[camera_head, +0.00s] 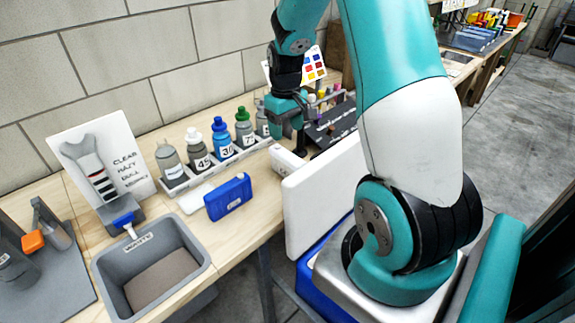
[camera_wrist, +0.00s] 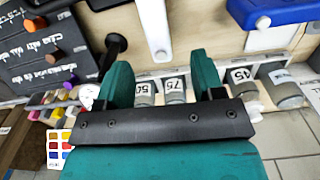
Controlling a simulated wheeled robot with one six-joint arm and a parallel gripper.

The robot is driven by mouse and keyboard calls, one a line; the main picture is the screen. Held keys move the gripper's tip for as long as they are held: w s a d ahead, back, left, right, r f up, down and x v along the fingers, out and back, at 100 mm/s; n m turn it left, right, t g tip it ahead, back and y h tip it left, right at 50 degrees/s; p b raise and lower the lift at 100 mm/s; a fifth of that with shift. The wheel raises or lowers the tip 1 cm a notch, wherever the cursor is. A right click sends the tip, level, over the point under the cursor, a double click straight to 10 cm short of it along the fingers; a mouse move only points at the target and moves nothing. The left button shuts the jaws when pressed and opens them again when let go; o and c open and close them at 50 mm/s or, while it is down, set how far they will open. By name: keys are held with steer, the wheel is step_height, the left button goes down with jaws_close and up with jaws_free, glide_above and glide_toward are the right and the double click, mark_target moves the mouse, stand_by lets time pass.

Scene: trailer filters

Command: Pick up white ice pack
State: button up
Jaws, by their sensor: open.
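A white block, which looks like the white ice pack (camera_head: 288,160), stands on the wooden bench in front of the bottle rack. My gripper (camera_head: 287,122) is above the bench near the rack, beyond the white pack in the head view. In the wrist view, its two teal fingers (camera_wrist: 162,75) are wide apart and empty. The white pack lies ahead of the gap between them, apart from both.
A blue pack (camera_head: 228,197) stands left of the white one, beside a flat white piece (camera_head: 194,198). The rack (camera_head: 215,162) holds several numbered bottles. A dark labelled board (camera_wrist: 40,50) lies on the other side. A grey bin (camera_head: 202,248) stands at front left.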

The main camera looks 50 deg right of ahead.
glide_above(287, 154)
steer(key=f, duration=0.2)
steer(key=a+f, duration=0.1)
steer(key=f, duration=0.1)
steer(key=shift+s+f, duration=0.2)
steer(key=shift+f, duration=0.1)
steer(key=shift+d+f+p, duration=0.25)
steer(key=shift+f+p, duration=0.15)
steer(key=shift+f, duration=0.95)
steer(key=shift+d+f+p, duration=0.2)
steer(key=shift+f+p, duration=0.2)
steer(key=shift+f, duration=0.9)
steer(key=c, duration=1)
jaws_close()
steer(key=shift+w+r, duration=0.1)
steer(key=shift+r, duration=0.05)
